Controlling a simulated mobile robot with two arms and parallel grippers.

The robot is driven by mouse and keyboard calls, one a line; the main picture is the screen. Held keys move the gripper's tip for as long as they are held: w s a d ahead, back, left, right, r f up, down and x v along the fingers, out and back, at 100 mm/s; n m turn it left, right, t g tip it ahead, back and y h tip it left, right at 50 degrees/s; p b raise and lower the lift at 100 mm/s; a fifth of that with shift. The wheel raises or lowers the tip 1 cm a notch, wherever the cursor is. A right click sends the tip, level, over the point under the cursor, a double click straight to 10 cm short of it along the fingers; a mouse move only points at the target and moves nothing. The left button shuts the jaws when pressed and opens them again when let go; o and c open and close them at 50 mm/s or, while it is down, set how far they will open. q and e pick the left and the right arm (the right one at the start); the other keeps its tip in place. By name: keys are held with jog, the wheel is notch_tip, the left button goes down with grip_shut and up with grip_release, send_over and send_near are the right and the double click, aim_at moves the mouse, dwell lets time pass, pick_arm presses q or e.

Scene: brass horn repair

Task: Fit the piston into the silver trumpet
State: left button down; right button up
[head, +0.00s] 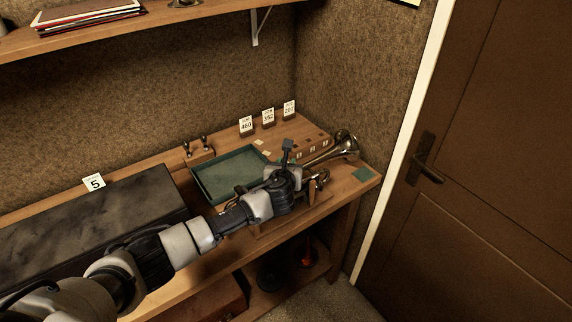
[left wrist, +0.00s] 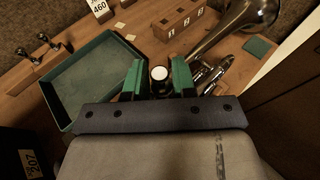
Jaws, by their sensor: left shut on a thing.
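My left gripper (head: 297,180) reaches over the right end of the bench. In the left wrist view its green fingers (left wrist: 158,77) are shut on a slim dark piece with a pale round top, which looks like the piston (left wrist: 160,73). Its lower end is hidden. The silver trumpet (head: 345,147) lies behind and right of the gripper, bell towards the back right. In the left wrist view its bell (left wrist: 252,14) is at the top right, and its valves (left wrist: 207,76) are just right of the fingers. I cannot tell whether the piston touches the trumpet. My right gripper is not in view.
A green tray (head: 208,192) lies left of the gripper. A slotted wooden block (left wrist: 183,20) and number cards (head: 246,125) stand behind. A small green pad (head: 362,174) lies at the bench's right end. A dark case (head: 90,215) fills the left. A door (head: 490,170) is right.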

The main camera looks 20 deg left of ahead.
pick_arm(q)
jog(key=shift+f, duration=0.4)
jog(key=c, duration=0.8)
grip_release()
jog(key=shift+s+d, duration=0.1)
jog(key=shift+f, duration=0.1)
jog(key=shift+f, duration=0.1)
jog(key=shift+s, duration=0.15)
jog(key=shift+s+b, duration=0.3)
jog(key=shift+s, duration=0.25)
jog(key=v, duration=0.3)
jog(key=b+v, duration=0.1)
jog(key=v, duration=0.2)
jog(key=r+v, duration=0.1)
jog(key=v, duration=0.2)
jog(key=shift+d+r, duration=0.1)
jog(key=shift+d, duration=0.15)
jog(key=shift+r, duration=0.1)
